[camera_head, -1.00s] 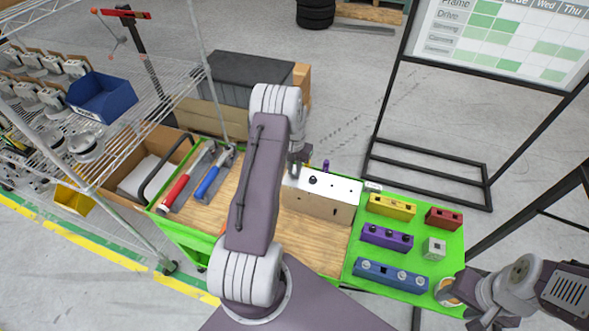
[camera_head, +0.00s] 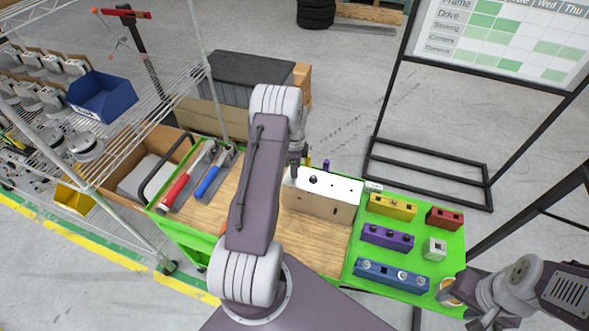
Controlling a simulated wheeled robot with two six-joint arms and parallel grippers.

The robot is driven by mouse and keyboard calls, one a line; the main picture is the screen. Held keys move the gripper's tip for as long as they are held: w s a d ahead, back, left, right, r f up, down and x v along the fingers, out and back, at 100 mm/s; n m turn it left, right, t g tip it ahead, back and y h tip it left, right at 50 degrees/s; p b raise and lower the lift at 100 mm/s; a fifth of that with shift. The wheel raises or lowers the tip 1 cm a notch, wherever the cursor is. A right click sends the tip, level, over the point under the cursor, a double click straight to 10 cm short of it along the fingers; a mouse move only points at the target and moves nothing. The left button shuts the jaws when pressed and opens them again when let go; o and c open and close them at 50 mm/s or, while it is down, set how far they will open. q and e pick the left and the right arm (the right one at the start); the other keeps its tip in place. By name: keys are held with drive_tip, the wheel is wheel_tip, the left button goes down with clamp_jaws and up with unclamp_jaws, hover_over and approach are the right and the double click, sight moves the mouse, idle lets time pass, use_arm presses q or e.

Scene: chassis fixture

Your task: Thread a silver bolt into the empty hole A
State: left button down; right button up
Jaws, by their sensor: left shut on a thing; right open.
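The chassis fixture (camera_head: 325,204), a block with a white top, stands on the wooden bench. A dark round bolt head or hole shows on its top near the left end, with small dark holes further right. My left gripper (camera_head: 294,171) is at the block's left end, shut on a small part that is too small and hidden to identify. I cannot tell whether that part touches the block. Several silver bolts stand in the blue holder (camera_head: 384,276) on the green tray. Hole A's label is not readable.
My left arm hides the bench's middle.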

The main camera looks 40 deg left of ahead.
use_arm(q)
drive_tip(key=m, duration=0.5)
drive_tip(key=shift+f, duration=0.1)
drive_tip(key=c, duration=1.3)
unclamp_jaws()
drive_tip(key=shift+o, duration=0.2)
wheel_tip(320, 180, up, 9)
drive_tip(key=p, duration=0.6)
